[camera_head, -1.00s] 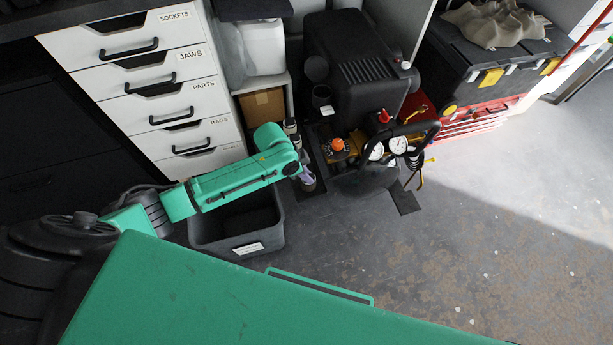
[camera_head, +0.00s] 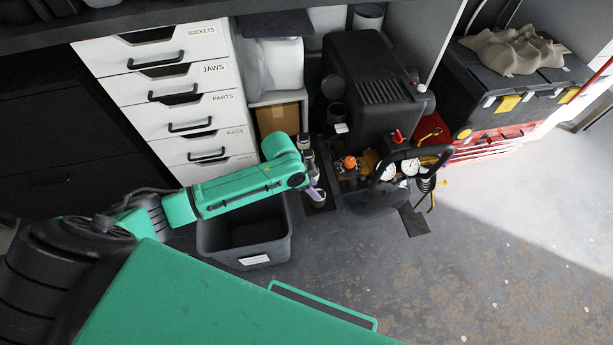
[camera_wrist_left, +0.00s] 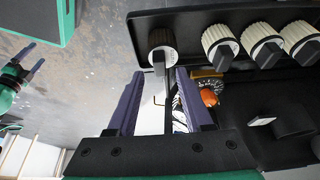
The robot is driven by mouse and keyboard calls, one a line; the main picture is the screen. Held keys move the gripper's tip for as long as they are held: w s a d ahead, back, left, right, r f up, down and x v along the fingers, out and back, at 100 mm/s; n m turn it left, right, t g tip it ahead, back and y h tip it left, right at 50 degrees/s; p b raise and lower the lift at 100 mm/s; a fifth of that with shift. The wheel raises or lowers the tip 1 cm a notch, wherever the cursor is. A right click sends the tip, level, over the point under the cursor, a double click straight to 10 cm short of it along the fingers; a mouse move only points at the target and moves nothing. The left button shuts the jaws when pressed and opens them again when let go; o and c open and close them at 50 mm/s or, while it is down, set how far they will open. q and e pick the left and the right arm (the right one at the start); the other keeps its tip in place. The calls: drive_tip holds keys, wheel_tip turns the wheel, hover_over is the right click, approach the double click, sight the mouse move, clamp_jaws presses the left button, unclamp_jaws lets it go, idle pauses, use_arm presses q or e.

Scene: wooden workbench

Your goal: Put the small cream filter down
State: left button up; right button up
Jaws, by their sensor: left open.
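More cream filters (camera_wrist_left: 265,52) stand close to the right on the shelf. The black compressor (camera_head: 375,85) with gauges and an orange knob (camera_head: 350,162) is right of my left gripper. A dark bin (camera_head: 215,236) stands below my forearm. Open floor (camera_head: 500,270) lies right.

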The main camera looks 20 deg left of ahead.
use_arm(q)
drive_tip(key=p+v, duration=0.1)
drive_tip(key=v, duration=0.8)
drive_tip(key=shift+d, duration=0.15)
